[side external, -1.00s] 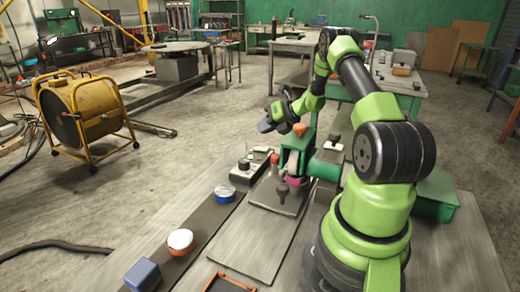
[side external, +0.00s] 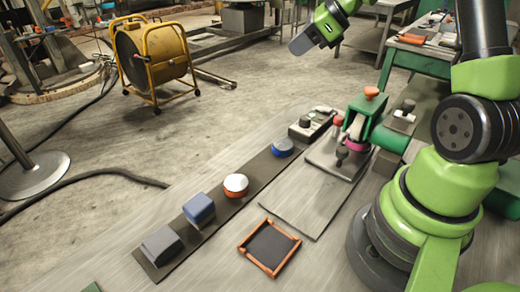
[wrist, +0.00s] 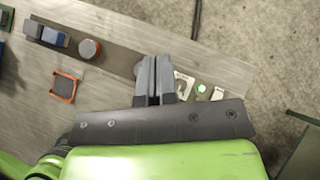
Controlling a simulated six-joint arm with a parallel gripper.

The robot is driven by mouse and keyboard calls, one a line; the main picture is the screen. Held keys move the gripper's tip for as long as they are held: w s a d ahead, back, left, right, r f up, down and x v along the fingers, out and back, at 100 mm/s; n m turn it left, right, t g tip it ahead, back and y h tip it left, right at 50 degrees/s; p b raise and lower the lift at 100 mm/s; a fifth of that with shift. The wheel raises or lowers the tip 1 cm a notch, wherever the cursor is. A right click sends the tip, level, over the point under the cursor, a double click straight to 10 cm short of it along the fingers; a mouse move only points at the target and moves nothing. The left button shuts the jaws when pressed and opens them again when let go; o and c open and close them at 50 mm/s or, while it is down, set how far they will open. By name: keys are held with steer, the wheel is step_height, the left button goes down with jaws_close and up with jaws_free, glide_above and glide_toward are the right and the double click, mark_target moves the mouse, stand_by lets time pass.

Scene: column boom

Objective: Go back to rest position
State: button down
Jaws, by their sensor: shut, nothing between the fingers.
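My gripper (side external: 303,42) hangs in the air at the top of the side view, above and behind the workbench. In the wrist view its two fingers (wrist: 155,78) are pressed together with nothing between them. Below them the bench (wrist: 108,105) shows, with a dark strip (wrist: 118,60) running across it. My gripper touches nothing.
On the strip are a grey block (side external: 162,246), a blue block (side external: 199,209), a white-topped orange round piece (side external: 236,185) and a blue round piece (side external: 283,147). An orange-framed tray (side external: 243,247), a green clamp device (side external: 369,118) and a control box (side external: 311,124) are nearby. A yellow drum fan (side external: 150,55) stands behind.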

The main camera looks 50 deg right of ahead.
steer(key=s+a+r+n+g, duration=0.1)
steer(key=s+a+r+n, duration=0.3)
steer(key=a+n, duration=0.3)
steer(key=s+a+r+n+g, duration=0.1)
steer(key=s+a+r+n, duration=0.3)
steer(key=a+n, duration=0.3)
steer(key=s+a+n+t+h, duration=0.1)
steer(key=s+a+n, duration=0.3)
steer(key=s+n, duration=0.7)
steer(key=shift+s+a+n+h, duration=0.2)
steer(key=shift+a+n+h, duration=0.1)
steer(key=shift+n, duration=0.2)
